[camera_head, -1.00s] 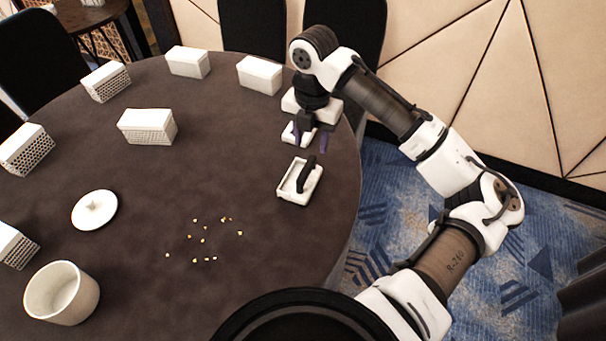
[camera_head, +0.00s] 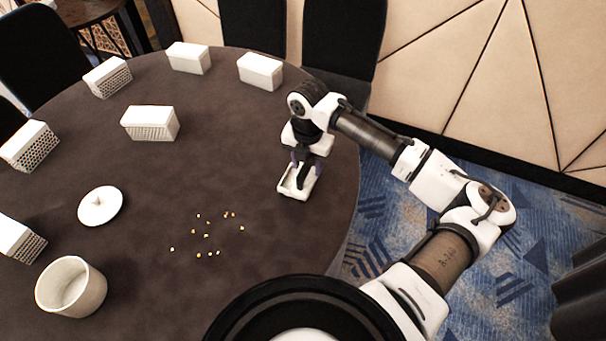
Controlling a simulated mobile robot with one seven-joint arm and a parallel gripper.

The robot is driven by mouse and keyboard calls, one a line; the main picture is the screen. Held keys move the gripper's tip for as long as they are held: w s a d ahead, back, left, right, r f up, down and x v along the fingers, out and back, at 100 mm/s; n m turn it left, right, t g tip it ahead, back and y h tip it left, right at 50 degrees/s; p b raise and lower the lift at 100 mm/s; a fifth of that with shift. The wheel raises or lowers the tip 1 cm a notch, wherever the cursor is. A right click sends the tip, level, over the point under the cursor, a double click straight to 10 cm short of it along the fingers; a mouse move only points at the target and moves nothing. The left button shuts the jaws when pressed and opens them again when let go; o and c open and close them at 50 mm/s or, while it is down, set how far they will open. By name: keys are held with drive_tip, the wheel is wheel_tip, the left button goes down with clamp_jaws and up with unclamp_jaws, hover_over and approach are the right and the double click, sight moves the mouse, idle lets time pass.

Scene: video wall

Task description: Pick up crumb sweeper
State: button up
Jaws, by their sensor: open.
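The crumb sweeper (camera_head: 286,188) is a small white tray-like body with a dark upright handle. It lies on the round dark table near its right edge. My gripper (camera_head: 306,164) points down over the sweeper, with its purple fingers apart and low, around or just above the handle. The gripper hides part of the handle and the sweeper's far end. I cannot tell whether the fingers touch the handle.
Several crumbs (camera_head: 207,236) lie on the brown table (camera_head: 230,150) left of the sweeper. A white pot (camera_head: 88,290) and a white lid (camera_head: 100,206) are at the left. Several white boxes, one here (camera_head: 150,122), stand farther back. Dark chairs (camera_head: 343,40) stand behind the table.

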clamp_jaws()
drive_tip(key=shift+r, duration=0.15)
